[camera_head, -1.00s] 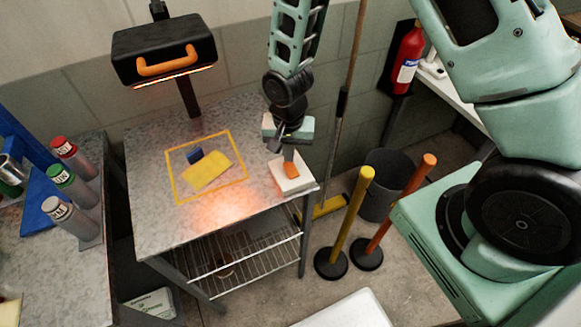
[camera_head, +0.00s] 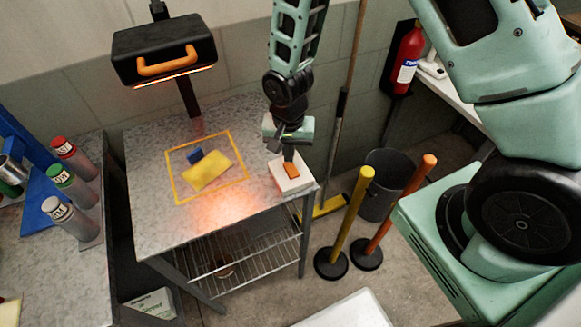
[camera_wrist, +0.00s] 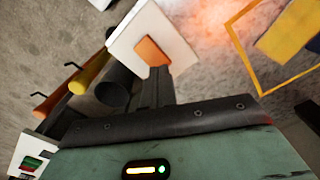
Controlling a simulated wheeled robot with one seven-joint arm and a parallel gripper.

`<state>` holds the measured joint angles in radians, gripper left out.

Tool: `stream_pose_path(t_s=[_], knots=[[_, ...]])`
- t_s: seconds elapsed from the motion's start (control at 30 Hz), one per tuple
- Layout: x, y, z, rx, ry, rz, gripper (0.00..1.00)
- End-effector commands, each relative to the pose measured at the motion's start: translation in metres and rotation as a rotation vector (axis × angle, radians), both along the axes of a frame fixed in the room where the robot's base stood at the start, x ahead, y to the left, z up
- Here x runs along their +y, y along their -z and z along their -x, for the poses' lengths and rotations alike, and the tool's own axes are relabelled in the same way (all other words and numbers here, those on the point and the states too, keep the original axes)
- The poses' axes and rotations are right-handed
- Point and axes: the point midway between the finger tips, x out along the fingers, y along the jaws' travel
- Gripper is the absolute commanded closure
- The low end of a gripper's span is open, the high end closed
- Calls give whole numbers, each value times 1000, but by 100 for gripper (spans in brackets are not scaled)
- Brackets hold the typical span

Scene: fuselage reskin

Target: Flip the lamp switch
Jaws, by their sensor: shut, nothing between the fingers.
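The lamp switch is a white box (camera_head: 284,185) with an orange rocker (camera_head: 292,169), at the right front corner of the speckled table. The white box (camera_wrist: 140,22) and rocker (camera_wrist: 152,52) also show in the wrist view. The lamp (camera_head: 163,50) is a black head with an orange handle, on a post behind the table. Its underside glows orange and lights a patch of the tabletop. My gripper (camera_head: 288,157) is shut and empty, pointing down just above the rocker. Its fingertips (camera_wrist: 157,72) overlap the rocker's edge in the wrist view; I cannot tell whether they touch.
A yellow cloth (camera_head: 208,171) and a blue block (camera_head: 195,155) lie inside a yellow outlined square on the table (camera_head: 150,220). Yellow (camera_head: 350,220) and orange (camera_head: 402,205) posts stand right of it, near a dark bin (camera_head: 384,190). Spray cans stand on the left bench.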

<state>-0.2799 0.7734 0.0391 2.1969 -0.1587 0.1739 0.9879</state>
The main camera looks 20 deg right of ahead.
Motion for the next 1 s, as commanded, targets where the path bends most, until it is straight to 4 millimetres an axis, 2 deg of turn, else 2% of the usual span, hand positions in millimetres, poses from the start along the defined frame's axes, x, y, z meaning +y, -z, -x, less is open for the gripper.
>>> stream_pose_path(t_s=[1.0], knots=[[0,10,0,0,0,0,100]])
